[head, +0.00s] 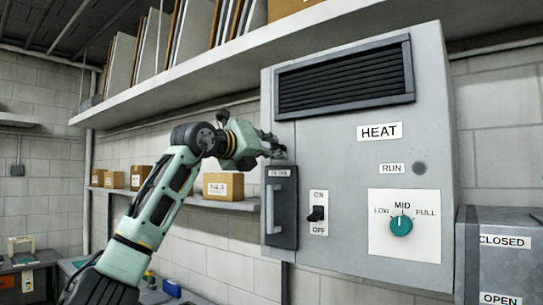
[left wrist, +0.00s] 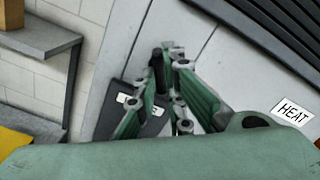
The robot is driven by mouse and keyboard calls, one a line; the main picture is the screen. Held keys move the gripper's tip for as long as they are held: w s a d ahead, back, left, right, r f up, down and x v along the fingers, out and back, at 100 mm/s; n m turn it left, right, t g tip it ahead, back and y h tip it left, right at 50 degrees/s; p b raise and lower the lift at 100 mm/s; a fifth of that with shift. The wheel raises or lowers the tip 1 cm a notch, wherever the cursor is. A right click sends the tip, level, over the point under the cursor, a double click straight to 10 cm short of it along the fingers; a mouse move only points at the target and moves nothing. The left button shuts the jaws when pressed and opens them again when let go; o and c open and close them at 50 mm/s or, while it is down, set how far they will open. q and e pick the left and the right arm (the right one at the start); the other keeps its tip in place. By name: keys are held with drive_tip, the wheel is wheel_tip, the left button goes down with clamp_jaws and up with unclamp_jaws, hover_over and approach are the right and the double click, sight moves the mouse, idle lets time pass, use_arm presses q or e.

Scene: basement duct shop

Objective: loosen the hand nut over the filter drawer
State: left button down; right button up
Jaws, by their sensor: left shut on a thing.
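The filter drawer (head: 283,225) is a dark upright panel with a light vertical handle at the lower left of the grey heater cabinet. A small label sits near its top. My left gripper (head: 276,149) is at the cabinet face just above the drawer. In the left wrist view, its green fingers are shut on a small black hand nut (left wrist: 158,72). In the head view the gripper hides the nut. The dark drawer front (left wrist: 106,112) shows partly behind the fingers in the left wrist view. My right gripper is in neither view.
The cabinet also carries a vent grille (head: 345,78), an ON/OFF switch (head: 317,214) and a teal dial (head: 401,225) pointing near MID. A shelf with cardboard boxes (head: 223,186) runs behind my left arm. A grey metal box (head: 500,250) stands at the right.

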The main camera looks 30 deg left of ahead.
use_arm(q)
drive_tip(key=n+b, duration=0.1)
drive_tip(key=n, duration=0.4)
drive_tip(key=shift+n, duration=0.3)
drive_tip(key=n+b, duration=0.1)
drive_tip(key=n, duration=0.4)
drive_tip(key=shift+r+n+b, duration=0.1)
drive_tip(key=shift+n+b, duration=0.2)
drive_tip(key=shift+n, duration=0.3)
drive_tip(key=c, duration=1.8)
unclamp_jaws()
drive_tip(key=shift+c, duration=0.2)
drive_tip(key=shift+s, duration=0.1)
drive_tip(key=s, duration=1.1)
drive_tip(key=shift+s+a, duration=0.4)
drive_tip(key=shift+a, duration=0.05)
